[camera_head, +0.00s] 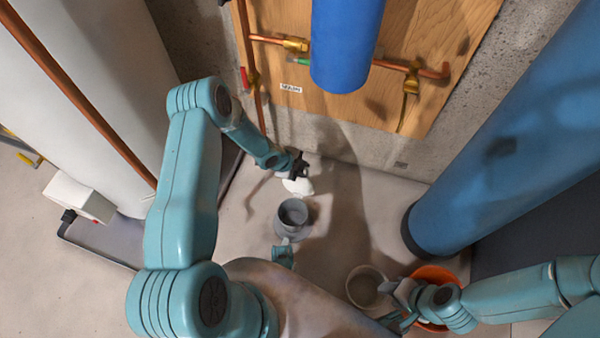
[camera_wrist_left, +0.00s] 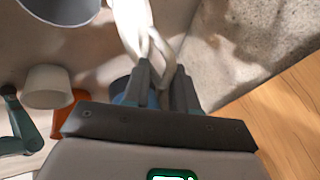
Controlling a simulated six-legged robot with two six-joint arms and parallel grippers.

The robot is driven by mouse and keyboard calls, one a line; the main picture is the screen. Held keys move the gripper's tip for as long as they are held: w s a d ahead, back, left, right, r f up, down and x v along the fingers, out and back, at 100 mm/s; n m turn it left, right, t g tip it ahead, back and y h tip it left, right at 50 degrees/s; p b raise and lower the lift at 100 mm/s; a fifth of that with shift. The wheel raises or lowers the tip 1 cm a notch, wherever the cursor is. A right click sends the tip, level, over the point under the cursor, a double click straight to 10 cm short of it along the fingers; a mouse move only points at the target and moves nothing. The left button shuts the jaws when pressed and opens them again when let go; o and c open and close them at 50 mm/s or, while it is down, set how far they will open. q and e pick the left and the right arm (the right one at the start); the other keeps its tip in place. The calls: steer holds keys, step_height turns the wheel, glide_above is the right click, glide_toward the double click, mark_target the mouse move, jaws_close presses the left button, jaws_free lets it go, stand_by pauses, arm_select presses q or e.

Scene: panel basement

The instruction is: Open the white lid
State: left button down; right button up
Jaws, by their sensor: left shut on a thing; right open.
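The white lid (camera_head: 299,187) is in my left gripper (camera_head: 298,170), just behind the grey pipe-like opening (camera_head: 282,230) on the floor. The opening is uncovered and its dark inside shows. In the left wrist view the left fingers (camera_wrist_left: 160,88) are closed on a looped part of the white lid (camera_wrist_left: 133,25). The grey opening shows at the top left there (camera_wrist_left: 62,10), apart from the lid in the picture. My right gripper (camera_head: 398,316) is open, low at the right by the buckets; its fingertips are partly hard to make out.
A whitish bucket (camera_head: 352,290) and an orange bucket (camera_head: 437,273) stand at the front right. A big blue cylinder (camera_head: 480,175) stands at right, a white tank (camera_head: 95,100) at left. A wooden board (camera_head: 420,45) with copper pipes and a blue canister (camera_head: 345,45) hangs behind.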

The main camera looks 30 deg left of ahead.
arm_select(q)
steer(key=shift+w+f, duration=0.2)
steer(key=shift+s+d, duration=0.1)
steer(key=c, duration=1.2)
jaws_free()
steer(key=shift+f, duration=0.15)
steer(key=shift+a+r, duration=0.2)
steer(key=shift+r, duration=0.2)
steer(key=p+v, duration=0.6)
steer(key=v, duration=0.9)
steer(key=shift+s+r, duration=0.2)
steer(key=shift+r, duration=0.1)
steer(key=shift+s+a, duration=0.1)
steer(key=shift+a, duration=0.05)
